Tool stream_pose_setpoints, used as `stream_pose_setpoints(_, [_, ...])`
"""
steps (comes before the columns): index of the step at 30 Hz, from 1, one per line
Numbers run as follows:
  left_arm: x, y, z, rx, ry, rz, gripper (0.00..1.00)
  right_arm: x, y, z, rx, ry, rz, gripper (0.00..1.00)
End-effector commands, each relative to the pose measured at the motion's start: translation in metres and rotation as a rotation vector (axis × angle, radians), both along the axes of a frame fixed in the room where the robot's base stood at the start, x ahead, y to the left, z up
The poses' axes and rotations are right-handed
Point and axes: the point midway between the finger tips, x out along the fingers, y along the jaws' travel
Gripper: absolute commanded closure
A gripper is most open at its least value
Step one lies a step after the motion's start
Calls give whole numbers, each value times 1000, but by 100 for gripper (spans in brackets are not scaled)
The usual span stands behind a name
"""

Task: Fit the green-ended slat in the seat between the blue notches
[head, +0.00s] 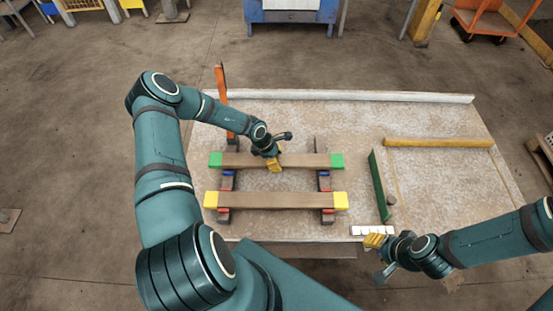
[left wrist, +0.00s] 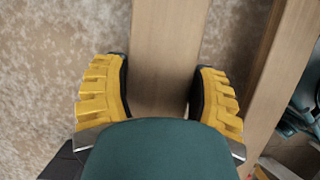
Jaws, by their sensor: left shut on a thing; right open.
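The green-ended slat (head: 307,160) is a long brown bar with green blocks at both ends. My left gripper (head: 274,163) is shut on it near its middle. The slat also runs between the yellow fingers in the left wrist view (left wrist: 168,40). It lies across two dark rails, and blue notch marks (head: 227,173) (head: 324,173) show just in front of it on both rails. I cannot tell whether it is raised or touching. A yellow-ended slat (head: 275,201) lies parallel, nearer to me, by red marks. My right gripper (head: 376,241) is open and empty at the table's front edge.
An orange upright (head: 221,95) stands behind the left rail. A green bar (head: 379,185) and a yellow bar (head: 438,143) lie to the right on the table (head: 450,190). A white strip (head: 372,231) lies near my right gripper. A pale ledge (head: 350,96) runs along the back.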

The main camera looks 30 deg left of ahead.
Motion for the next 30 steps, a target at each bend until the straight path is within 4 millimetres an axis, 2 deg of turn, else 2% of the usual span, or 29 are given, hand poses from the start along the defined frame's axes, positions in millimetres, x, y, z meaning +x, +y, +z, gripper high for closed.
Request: stream_pose_setpoints(30, [0,0,-11,0,-1,0,81,0,0,-8,0,0,0,53])
